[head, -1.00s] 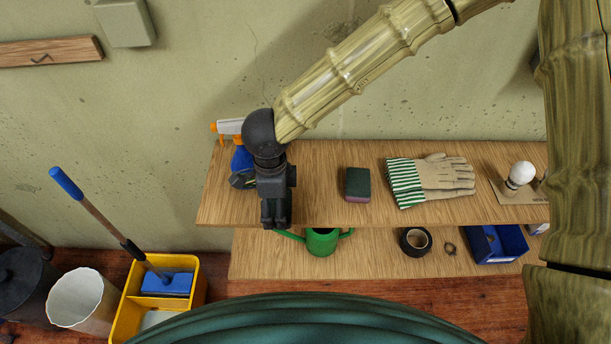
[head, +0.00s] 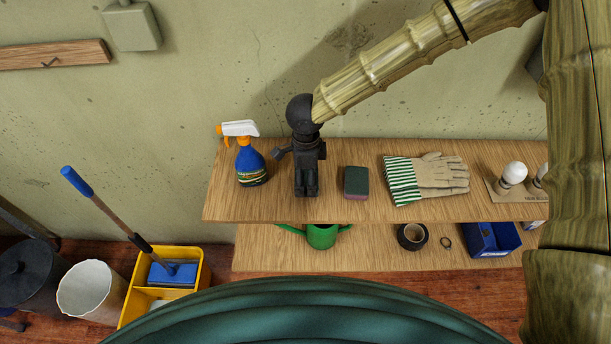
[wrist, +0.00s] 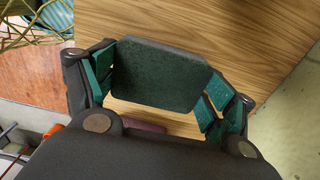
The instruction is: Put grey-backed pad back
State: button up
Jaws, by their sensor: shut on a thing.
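My gripper (head: 306,192) points down over the upper wooden shelf, between the spray bottle and the pad on the shelf. In the wrist view my gripper (wrist: 155,82) is shut on a dark green pad (wrist: 155,75) with a greyish edge, gripped at its two sides. The head view hides the held pad behind the fingers. I cannot tell whether it touches the shelf. Another dark green pad (head: 356,180), with a purple underside, lies on the shelf just right of my gripper. A purplish strip of it shows below the held pad in the wrist view (wrist: 142,123).
The upper shelf (head: 270,207) also bears a blue spray bottle (head: 250,165), gloves (head: 428,178) and a bulb stand (head: 512,180). A watering can (head: 321,236), black tape (head: 412,236) and a blue bin (head: 488,240) are on the lower board. A yellow bucket (head: 145,310) stands left.

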aim_at(306, 176)
jog(key=shift+f, duration=0.75)
jog(key=o, duration=0.8)
notch_tip(306, 176, up, 12)
jog(key=shift+b, duration=1)
